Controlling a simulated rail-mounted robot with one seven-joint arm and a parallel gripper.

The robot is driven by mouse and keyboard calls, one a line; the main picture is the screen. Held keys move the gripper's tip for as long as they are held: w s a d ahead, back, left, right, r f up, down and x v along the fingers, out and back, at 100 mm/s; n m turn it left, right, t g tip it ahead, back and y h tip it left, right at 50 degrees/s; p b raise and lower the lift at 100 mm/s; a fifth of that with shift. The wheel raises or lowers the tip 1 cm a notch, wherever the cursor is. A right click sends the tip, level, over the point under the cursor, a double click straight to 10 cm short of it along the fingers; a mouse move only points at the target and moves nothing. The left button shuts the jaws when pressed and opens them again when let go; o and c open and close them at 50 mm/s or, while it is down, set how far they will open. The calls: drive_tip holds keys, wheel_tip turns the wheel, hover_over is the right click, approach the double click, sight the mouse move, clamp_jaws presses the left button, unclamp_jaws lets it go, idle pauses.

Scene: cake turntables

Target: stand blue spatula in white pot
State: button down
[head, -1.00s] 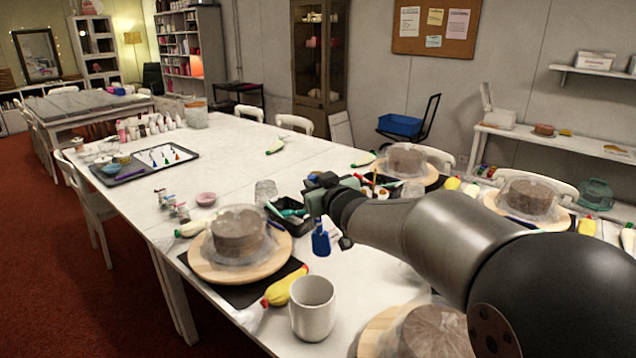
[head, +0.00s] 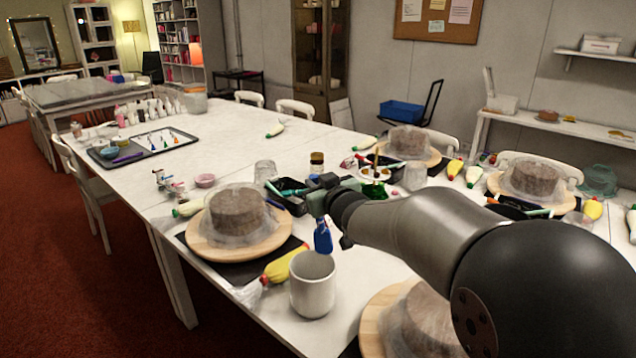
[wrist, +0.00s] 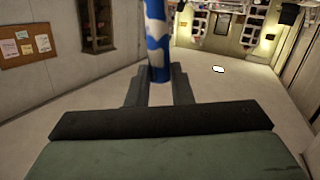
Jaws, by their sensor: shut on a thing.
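The white pot (head: 312,292) stands upright near the table's front edge, its open top facing up. My gripper (head: 318,202) is behind and above it in the head view, shut on the blue spatula (head: 322,238), whose blue end hangs down below the fingers. That end appears close to the pot's back right rim; whether it is over the opening I cannot tell. In the wrist view the spatula's blue and white part (wrist: 157,45) stands between the fingers (wrist: 158,88). The pot is not visible there.
A wrapped cake on a wooden turntable (head: 205,247) is left of the pot, with a yellow piping bag (head: 283,265) between them. Another turntable (head: 372,318) is to the right. A black tray (head: 292,203) and glass lie behind.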

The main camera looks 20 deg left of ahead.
wheel_tip(320, 180, down, 8)
drive_tip(key=b, duration=0.7)
drive_tip(key=shift+r, duration=0.1)
drive_tip(key=c, duration=1.2)
unclamp_jaws()
drive_tip(key=shift+s, duration=0.1)
drive_tip(key=b+v, duration=0.1)
drive_tip(key=v, duration=1.6)
drive_tip(key=shift+d, duration=0.2)
drive_tip(key=shift+r, duration=0.1)
